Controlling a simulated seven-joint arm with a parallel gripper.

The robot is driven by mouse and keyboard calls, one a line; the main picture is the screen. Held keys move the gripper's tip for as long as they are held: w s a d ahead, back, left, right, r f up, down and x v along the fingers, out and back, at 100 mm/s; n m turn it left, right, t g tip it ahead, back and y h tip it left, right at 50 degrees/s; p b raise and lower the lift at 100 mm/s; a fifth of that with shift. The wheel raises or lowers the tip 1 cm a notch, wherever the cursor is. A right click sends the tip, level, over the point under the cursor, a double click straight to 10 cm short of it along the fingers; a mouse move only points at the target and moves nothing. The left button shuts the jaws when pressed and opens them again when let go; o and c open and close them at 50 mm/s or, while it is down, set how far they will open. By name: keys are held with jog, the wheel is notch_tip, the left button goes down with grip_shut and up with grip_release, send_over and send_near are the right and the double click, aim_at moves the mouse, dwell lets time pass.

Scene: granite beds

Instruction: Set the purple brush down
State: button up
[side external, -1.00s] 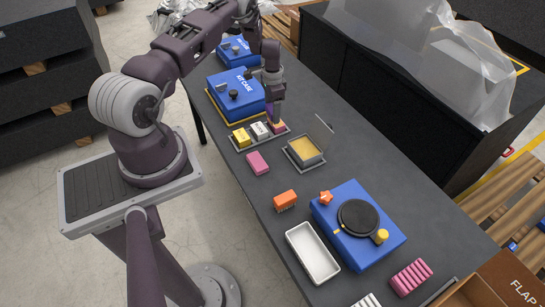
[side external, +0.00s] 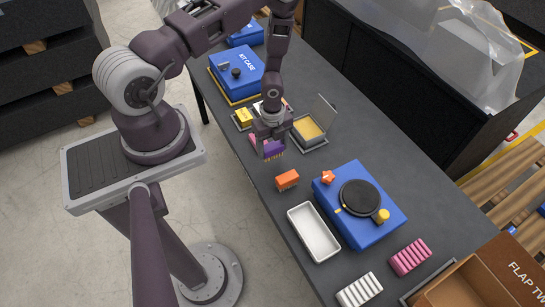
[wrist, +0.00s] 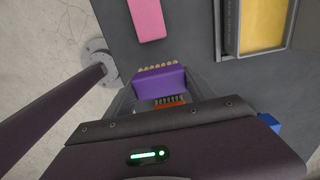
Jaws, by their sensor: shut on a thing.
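The purple brush (side external: 274,148) is held in my gripper (side external: 270,153), bristles downward, above the dark table near its left edge. My gripper is shut on it. In the wrist view the purple brush (wrist: 158,82) sits between the fingers with its pale bristle tips showing. I cannot tell exactly how high it is above the table. An orange brush (side external: 287,180) stands on the table just in front of my gripper, and it shows partly in the wrist view (wrist: 168,104).
A pink block (wrist: 147,18) lies close behind my gripper. An open tin with yellow contents (side external: 308,130) stands to the right. A white tray (side external: 314,232) and a blue case with a black disc (side external: 345,225) are nearer the camera.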

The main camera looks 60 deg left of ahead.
aim_at(272, 155)
notch_tip(272, 155, down, 4)
jog(key=shift+f, duration=0.2)
jog(key=o, duration=1.2)
jog(key=shift+f, duration=0.1)
